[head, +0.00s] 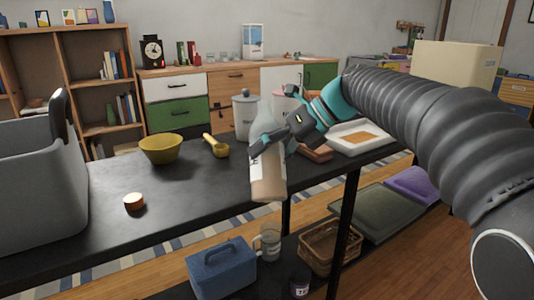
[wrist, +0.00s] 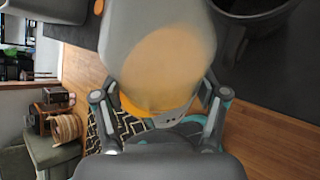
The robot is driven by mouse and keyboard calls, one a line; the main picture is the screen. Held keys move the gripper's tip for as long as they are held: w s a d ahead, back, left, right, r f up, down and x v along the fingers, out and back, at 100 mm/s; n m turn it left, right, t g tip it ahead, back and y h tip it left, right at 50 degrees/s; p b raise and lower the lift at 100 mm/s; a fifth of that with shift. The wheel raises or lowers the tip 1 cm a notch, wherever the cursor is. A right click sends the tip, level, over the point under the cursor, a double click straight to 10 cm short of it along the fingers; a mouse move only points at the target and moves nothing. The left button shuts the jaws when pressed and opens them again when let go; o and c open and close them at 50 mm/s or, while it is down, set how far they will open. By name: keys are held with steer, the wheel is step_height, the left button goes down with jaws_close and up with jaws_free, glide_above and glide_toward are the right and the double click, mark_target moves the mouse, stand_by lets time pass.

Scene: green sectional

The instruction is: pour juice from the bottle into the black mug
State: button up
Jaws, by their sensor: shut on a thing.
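My gripper (head: 274,143) is shut around the middle of a pale, see-through bottle (head: 268,178). The bottle is close to upright, near the front edge of the dark table, its base overlapping that edge in the picture. Pale orange juice fills its lower part. In the wrist view the bottle (wrist: 155,55) fills the middle between my fingers, with the orange juice visible inside. A dark round vessel (wrist: 252,14), likely the black mug, is cut off at the top right there. I cannot make out the black mug in the head view; the bottle or my arm may hide it.
A blue box (head: 221,270) sits below.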

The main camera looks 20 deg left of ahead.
steer(key=shift+s+d+r+p, duration=0.1)
steer(key=shift+s+r+p, duration=0.1)
steer(key=shift+p, duration=0.75)
steer(key=shift+s+d+f+m+g+p, duration=0.1)
steer(key=shift+s+f+m+g+p, duration=0.15)
steer(key=shift+g+p, duration=0.2)
steer(key=shift+r+p, duration=0.25)
steer(key=shift+p, duration=1.05)
steer(key=shift+s+d+m+g+p, duration=0.15)
steer(key=shift+m+g+p, duration=0.1)
steer(key=shift+p, duration=0.15)
steer(key=shift+r+h, duration=0.1)
steer(key=shift+h, duration=0.2)
steer(key=shift+s+r+g, duration=0.1)
steer(key=shift+s+g, duration=0.1)
steer(key=shift+g, duration=0.1)
steer(key=shift+s+d+r+m+g, duration=0.1)
steer(key=shift+s+r+m+g, duration=0.05)
steer(key=shift+r+m+g, duration=0.2)
